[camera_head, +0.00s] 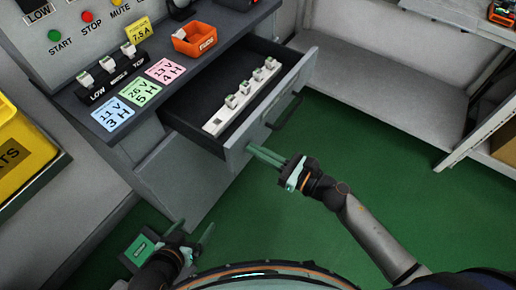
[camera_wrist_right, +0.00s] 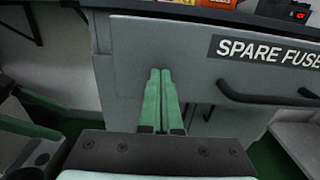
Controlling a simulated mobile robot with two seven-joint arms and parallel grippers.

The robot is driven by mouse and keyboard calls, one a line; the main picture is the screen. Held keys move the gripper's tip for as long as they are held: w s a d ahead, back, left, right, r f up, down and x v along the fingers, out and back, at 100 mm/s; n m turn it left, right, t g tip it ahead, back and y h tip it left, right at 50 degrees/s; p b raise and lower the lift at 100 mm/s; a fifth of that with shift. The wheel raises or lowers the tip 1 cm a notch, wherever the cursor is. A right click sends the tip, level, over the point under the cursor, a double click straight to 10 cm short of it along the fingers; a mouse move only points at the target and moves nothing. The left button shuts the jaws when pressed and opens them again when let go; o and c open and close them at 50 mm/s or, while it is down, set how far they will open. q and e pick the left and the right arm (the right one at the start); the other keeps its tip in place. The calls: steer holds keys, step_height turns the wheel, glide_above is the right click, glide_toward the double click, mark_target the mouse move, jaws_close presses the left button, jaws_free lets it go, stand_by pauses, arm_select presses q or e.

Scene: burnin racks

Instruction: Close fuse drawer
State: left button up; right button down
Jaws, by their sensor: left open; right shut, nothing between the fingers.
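The fuse drawer (camera_head: 236,157) is a grey drawer standing pulled out from the cabinet, with a white strip (camera_head: 240,100) of several fuses inside. Its front shows in the right wrist view (camera_wrist_right: 240,75) with a "SPARE FUSE" label and a black handle (camera_wrist_right: 265,98); the handle also shows in the head view (camera_head: 286,112). My right gripper (camera_head: 250,149) is shut and empty, its green fingertips at the drawer front, left of the handle; it also shows in the right wrist view (camera_wrist_right: 160,72). I cannot tell whether they touch. My left gripper (camera_head: 194,232) is open and empty, low beside the cabinet.
The shelf above the drawer holds an orange bin (camera_head: 194,40), colored cards (camera_head: 139,86) and a black fuse holder (camera_head: 112,78). A yellow bin (camera_head: 20,150) stands at left. A green box (camera_head: 140,248) is near my left gripper. Green floor (camera_head: 350,145) is clear at right.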

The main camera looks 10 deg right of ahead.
mark_target(209, 126)
steer(key=b+x, duration=0.4)
steer(key=x, duration=1.1)
steer(key=shift+w+a+f+b, duration=0.1)
steer(key=shift+w+a+b, duration=0.1)
steer(key=shift+b, duration=0.15)
steer(key=b+x, duration=0.1)
steer(key=x, duration=0.4)
steer(key=shift+w, duration=0.1)
steer(key=shift+w+a+b, duration=0.2)
steer(key=shift+a+b, duration=0.1)
steer(key=shift+w+a, duration=0.1)
arm_select(q)
steer(key=a+f, duration=0.1)
steer(key=f, duration=0.2)
steer(key=a+f, duration=0.1)
steer(key=shift+w+a+f, duration=0.3)
steer(key=shift+a+f, duration=0.05)
steer(key=shift+f, duration=0.05)
arm_select(e)
steer(key=shift+r, duration=0.3)
steer(key=shift+r, duration=0.15)
arm_select(q)
steer(key=shift+d, duration=0.15)
